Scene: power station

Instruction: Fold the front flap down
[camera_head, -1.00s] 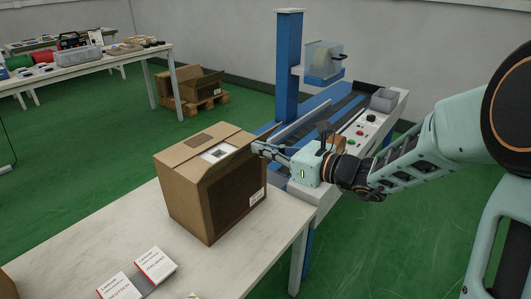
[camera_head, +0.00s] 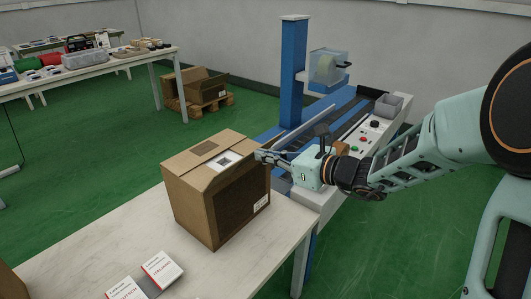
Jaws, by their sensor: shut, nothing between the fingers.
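A brown cardboard box (camera_head: 190,205) stands upright on the white table. Its top is mostly covered by flaps, with a white label (camera_head: 225,161) and a brown patch on top. The front flap (camera_head: 232,178) is along the top edge of the dark right-hand side, tilted low toward the top; whether it lies fully flat I cannot tell. My gripper (camera_head: 262,156) reaches in from the right. Its shut fingertips are at the far right end of this edge, appearing to touch the flap, and hold nothing.
Booklets (camera_head: 162,269) lie on the table (camera_head: 262,258) in front of the box. A blue taping machine (camera_head: 294,75) with a conveyor and a button panel (camera_head: 366,140) stands close behind my gripper. An open carton (camera_head: 195,90) sits on a pallet farther back.

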